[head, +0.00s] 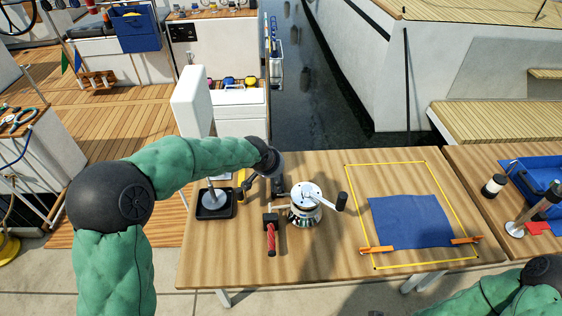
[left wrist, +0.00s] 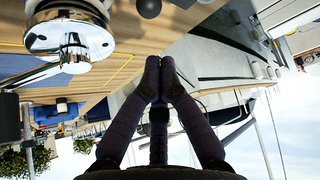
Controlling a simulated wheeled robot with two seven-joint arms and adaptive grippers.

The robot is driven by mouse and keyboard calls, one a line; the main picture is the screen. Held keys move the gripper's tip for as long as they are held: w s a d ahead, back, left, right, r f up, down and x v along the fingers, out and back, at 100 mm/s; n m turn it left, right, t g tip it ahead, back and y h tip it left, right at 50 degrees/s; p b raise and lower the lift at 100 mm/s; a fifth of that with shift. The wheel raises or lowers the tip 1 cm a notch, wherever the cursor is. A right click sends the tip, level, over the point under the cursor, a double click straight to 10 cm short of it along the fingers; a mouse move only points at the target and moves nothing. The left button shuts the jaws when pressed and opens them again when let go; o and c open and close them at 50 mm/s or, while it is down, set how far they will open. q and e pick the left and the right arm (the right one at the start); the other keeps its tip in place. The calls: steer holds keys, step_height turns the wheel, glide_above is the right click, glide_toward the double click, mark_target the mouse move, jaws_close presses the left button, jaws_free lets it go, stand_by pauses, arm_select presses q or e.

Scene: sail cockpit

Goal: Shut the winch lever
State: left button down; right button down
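A chrome winch (head: 303,212) with a silver arm and a black knob (head: 341,201) stands on the wooden table. Just left of it is a red-handled lever (head: 271,238) with a dark head; its red grip points toward the front of the table. I cannot tell which one the task calls the winch lever. My left gripper (head: 277,184) is above the table, behind the lever and left of the winch, apart from the red grip. In the left wrist view its fingers (left wrist: 160,75) are together and empty, with the chrome winch (left wrist: 70,38) at upper left. My right gripper is out of view.
A black tray (head: 229,212) with a metal stand is left of the lever. A blue cloth (head: 408,222) lies inside a yellow outline (head: 385,164), with orange clips at its front corners. A blue bin (head: 541,178) is at far right. The table's front middle is clear.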

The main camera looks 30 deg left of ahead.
arm_select(q)
steer(key=shift+s+d+r, duration=0.2)
steer(key=shift+s, duration=0.55)
steer(key=shift+r, duration=0.1)
